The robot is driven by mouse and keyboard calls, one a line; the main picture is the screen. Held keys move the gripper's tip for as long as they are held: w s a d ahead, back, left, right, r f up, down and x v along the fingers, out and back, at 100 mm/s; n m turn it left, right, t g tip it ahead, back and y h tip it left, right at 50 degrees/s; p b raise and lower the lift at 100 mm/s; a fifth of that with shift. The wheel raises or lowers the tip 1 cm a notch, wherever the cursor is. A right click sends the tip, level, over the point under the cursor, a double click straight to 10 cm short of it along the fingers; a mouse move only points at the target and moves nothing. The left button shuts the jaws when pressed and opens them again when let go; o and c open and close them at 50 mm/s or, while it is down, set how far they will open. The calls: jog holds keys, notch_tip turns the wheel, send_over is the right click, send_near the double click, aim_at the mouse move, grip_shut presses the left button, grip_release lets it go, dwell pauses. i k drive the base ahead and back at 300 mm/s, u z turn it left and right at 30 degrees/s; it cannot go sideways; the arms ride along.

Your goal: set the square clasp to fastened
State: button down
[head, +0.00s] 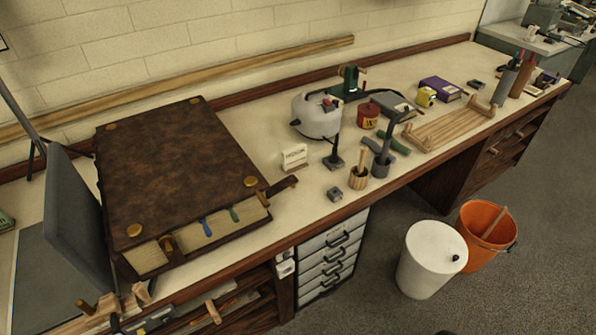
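A large brown leather-covered book (175,160) lies closed on the bench at the left, with round brass bosses at its cover corners. On its front edge, a brown clasp strap (283,186) near the right corner sticks outward, away from the page block. A second clasp (167,244), toward the left corner, lies down against the page edge. Both are too small to tell which is square. A blue tab (206,227) and a green tab (233,214) hang from the pages between them. My gripper is not in view.
A grey upright panel (72,200) stands close to the book's left side. A white card (294,157), a small dark block (334,194) and a wooden tool pot (358,178) stand to the right. A white bin (430,260) and orange bucket (484,236) are on the floor.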

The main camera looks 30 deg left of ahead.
aim_at(291, 181)
jog(key=i, duration=0.35)
jog(key=z, duration=1.3)
jog(key=k, duration=0.1)
jog(key=u, duration=2.9)
jog(key=k, duration=0.5)
jog(key=u, duration=0.55)
